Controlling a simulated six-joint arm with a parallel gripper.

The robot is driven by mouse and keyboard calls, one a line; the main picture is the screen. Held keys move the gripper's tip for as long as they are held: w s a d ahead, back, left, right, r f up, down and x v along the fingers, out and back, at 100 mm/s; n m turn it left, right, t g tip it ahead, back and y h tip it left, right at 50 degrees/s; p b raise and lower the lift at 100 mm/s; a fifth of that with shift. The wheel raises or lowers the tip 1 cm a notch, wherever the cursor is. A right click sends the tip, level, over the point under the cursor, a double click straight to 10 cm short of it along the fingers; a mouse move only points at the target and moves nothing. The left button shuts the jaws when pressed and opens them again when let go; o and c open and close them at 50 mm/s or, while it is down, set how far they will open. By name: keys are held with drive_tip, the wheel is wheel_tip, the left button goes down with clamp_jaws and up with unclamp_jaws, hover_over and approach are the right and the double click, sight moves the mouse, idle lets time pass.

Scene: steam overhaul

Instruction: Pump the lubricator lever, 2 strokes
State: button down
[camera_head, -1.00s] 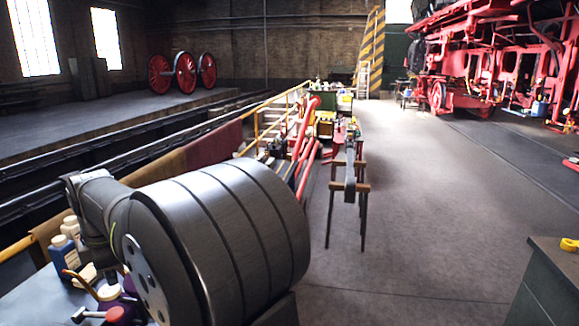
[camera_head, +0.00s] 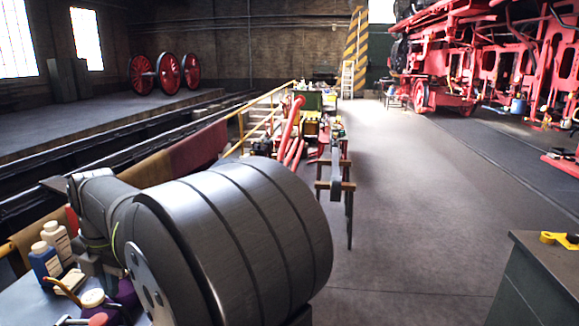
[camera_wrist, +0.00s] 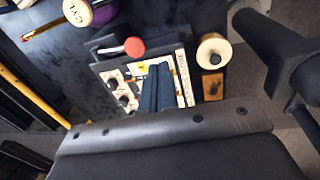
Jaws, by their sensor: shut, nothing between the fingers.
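My gripper (camera_wrist: 158,68) shows in the wrist view as two dark fingers side by side, shut and empty. The fingers overlap a pale panel (camera_wrist: 185,82) with black round parts on its left side. A red knob (camera_wrist: 134,47) on a thin grey rod lies just above and left of the fingertips; it looks like the lubricator lever, but I cannot tell for sure. A gap between fingers and knob shows in the picture; their height difference is unclear. In the head view the red knob (camera_head: 98,319) shows at the bottom edge, and my arm hides the gripper.
A round cream-topped piece (camera_wrist: 213,50) stands right of the panel, beside a wooden block (camera_wrist: 212,86). A bottle marked CYL (camera_wrist: 77,12) is at the upper left. White-capped bottles (camera_head: 45,262) stand on the bench. A dark cabinet (camera_head: 540,280) is at right; the middle floor is clear.

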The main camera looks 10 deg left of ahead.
drive_tip(key=shift+d, duration=0.15)
idle(0.6)
wheel_tip(320, 180, up, 6)
drive_tip(key=h, duration=0.2)
hover_over(99, 318)
drive_tip(key=shift+f, duration=0.2)
drive_tip(key=shift+f, duration=0.1)
wheel_tip(99, 318, down, 14)
drive_tip(key=shift+r, duration=0.1)
idle(0.3)
